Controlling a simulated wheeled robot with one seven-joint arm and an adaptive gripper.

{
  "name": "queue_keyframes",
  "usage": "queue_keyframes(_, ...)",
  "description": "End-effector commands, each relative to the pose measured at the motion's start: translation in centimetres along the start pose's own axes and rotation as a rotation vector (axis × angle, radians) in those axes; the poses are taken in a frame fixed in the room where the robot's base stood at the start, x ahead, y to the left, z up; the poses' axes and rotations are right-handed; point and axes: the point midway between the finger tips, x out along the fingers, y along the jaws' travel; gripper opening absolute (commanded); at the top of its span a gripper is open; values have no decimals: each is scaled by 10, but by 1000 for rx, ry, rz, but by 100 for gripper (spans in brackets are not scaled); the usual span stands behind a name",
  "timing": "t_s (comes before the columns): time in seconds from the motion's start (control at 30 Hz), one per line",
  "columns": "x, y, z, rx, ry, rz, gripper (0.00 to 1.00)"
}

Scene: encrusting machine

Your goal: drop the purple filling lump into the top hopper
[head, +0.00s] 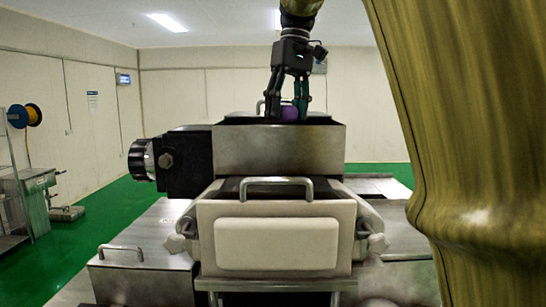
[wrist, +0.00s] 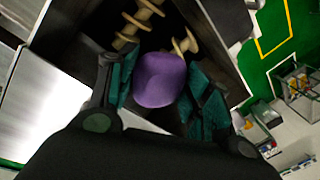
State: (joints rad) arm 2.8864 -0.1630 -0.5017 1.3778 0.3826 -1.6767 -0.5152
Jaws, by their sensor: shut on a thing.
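The purple filling lump (wrist: 160,79) is a rounded purple piece held between the teal finger pads of my gripper (wrist: 160,88) in the wrist view. In the head view the lump (head: 289,112) shows between the fingertips of my gripper (head: 288,108), which points down at the machine's top. The top hopper (head: 279,149) is the metal box at the top of the machine. In the wrist view the dark hopper opening (wrist: 85,28) lies behind the lump, with pale screw-like augers (wrist: 143,14) inside. The head view does not show clearly how far the lump is below the rim.
A handle (head: 276,182) and white front panel (head: 277,243) are below the hopper. A dark motor block (head: 187,161) juts out at its left. A metal box with a handle (head: 121,247) stands at lower left.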

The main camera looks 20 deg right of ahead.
Motion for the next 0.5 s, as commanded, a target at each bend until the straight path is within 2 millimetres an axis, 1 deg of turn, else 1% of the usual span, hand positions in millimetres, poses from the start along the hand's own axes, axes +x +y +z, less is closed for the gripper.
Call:
queue_keyframes(0.17,1,0,-1,0,-1,0,24)
queue_keyframes(0.2,1,0,-1,0,-1,0,53)
queue_keyframes(0.27,1,0,0,0,-1,0,64)
queue_keyframes(0.3,1,0,0,0,-1,0,72)
queue_keyframes(0.33,1,0,0,0,-1,0,75)
queue_keyframes(0.5,1,0,0,0,-1,0,75)
